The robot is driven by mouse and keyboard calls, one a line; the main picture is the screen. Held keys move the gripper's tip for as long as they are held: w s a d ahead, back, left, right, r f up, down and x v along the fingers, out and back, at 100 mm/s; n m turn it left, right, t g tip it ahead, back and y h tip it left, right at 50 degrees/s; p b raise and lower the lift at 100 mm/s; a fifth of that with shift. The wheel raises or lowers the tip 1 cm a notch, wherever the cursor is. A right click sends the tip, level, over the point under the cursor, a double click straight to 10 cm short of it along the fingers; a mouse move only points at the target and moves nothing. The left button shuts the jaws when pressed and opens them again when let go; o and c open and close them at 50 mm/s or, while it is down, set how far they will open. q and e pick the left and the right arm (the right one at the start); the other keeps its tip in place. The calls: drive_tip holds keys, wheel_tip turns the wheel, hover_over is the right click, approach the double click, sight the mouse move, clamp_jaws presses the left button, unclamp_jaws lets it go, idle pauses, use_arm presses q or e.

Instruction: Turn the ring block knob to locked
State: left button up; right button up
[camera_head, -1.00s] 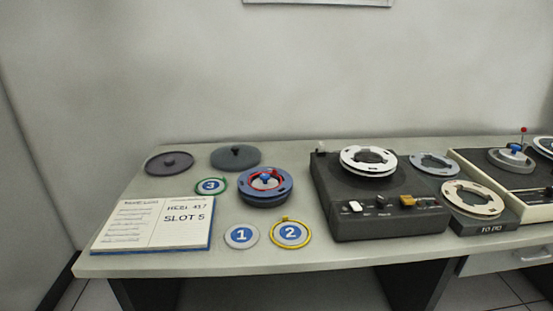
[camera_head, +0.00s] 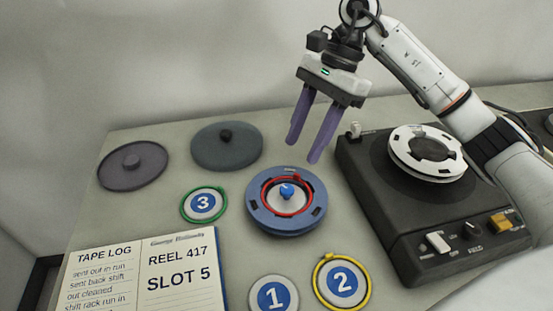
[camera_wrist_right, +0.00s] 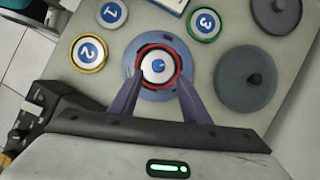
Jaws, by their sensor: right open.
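The ring block is a blue round reel (camera_head: 259,219) lying on the table, with a red ring (camera_head: 269,203) around a pale centre. A small blue knob (camera_head: 287,192) stands in that centre. In the right wrist view the knob (camera_wrist_right: 158,66) shows ahead of and between the fingers. My right gripper (camera_head: 302,152) has two purple fingers, apart and empty. It hangs above the table, behind and a little right of the blue reel, not touching it. In the right wrist view the gripper (camera_wrist_right: 155,95) is open. My left gripper is in neither view.
Discs marked 1 (camera_head: 273,296), 2 (camera_head: 342,282) and 3 (camera_head: 204,204) lie around the reel. Two grey lids (camera_head: 133,167) (camera_head: 226,150) lie behind left. An open log book (camera_head: 150,272) lies front left. A tape deck (camera_head: 385,213) stands close on the right.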

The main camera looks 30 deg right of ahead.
sight(287, 188)
drive_tip(key=x, duration=0.8)
drive_tip(key=shift+s+d+f+p, duration=0.1)
drive_tip(key=shift+s+f+p, duration=0.15)
drive_tip(key=shift+p, duration=0.1)
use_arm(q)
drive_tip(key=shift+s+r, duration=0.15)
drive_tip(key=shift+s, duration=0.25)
use_arm(e)
drive_tip(key=shift+a+f, duration=0.25)
drive_tip(key=shift+f, duration=0.35)
drive_tip(key=c, duration=1)
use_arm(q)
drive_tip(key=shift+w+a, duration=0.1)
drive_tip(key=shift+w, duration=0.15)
use_arm(e)
drive_tip(key=shift+c, duration=0.2)
